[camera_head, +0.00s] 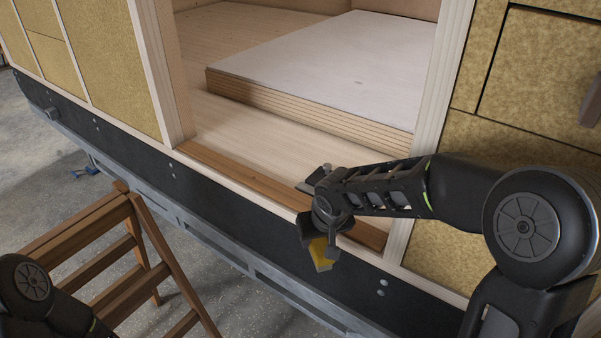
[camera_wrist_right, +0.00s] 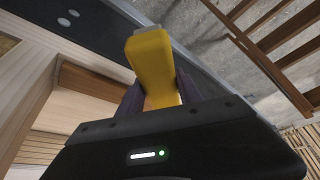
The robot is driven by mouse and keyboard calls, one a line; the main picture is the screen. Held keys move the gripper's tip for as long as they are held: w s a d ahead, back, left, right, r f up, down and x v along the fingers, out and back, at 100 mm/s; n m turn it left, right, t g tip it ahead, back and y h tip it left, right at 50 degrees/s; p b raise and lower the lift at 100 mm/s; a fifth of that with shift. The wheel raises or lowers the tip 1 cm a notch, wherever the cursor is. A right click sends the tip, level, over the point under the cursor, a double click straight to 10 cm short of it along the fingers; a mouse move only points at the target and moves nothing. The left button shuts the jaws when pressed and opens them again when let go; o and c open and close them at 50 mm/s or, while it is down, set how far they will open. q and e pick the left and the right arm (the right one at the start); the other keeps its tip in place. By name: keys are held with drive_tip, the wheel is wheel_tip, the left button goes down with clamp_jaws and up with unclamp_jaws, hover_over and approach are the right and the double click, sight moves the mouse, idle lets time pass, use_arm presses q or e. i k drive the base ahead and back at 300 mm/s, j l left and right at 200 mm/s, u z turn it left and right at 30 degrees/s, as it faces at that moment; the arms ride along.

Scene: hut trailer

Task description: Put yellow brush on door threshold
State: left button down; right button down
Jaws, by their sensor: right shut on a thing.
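The yellow brush (camera_head: 321,254) is held in my right gripper (camera_head: 318,240), just in front of the door opening. In the right wrist view the brush (camera_wrist_right: 151,62) stands out between the two dark fingers of the right gripper (camera_wrist_right: 155,95), which are shut on it. Its far end and any bristles cannot be made out. The door threshold (camera_head: 230,173) is a brown wooden strip along the bottom of the door opening. My right forearm and gripper cover part of its right side. My left arm shows at the lower left, but its gripper is out of view.
A wooden step ladder (camera_head: 92,240) stands on the concrete floor at the left. A stack of boards (camera_head: 330,70) lies inside on the hut floor. Light door posts (camera_head: 160,70) bound the opening. A black trailer beam (camera_head: 130,150) runs below the threshold.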

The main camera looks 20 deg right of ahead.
sight(242, 134)
drive_tip(key=i+u, duration=0.4)
drive_tip(key=i+l+u, duration=0.1)
drive_tip(key=i+u, duration=0.25)
drive_tip(key=i+l+u, duration=0.2)
drive_tip(key=u, duration=0.2)
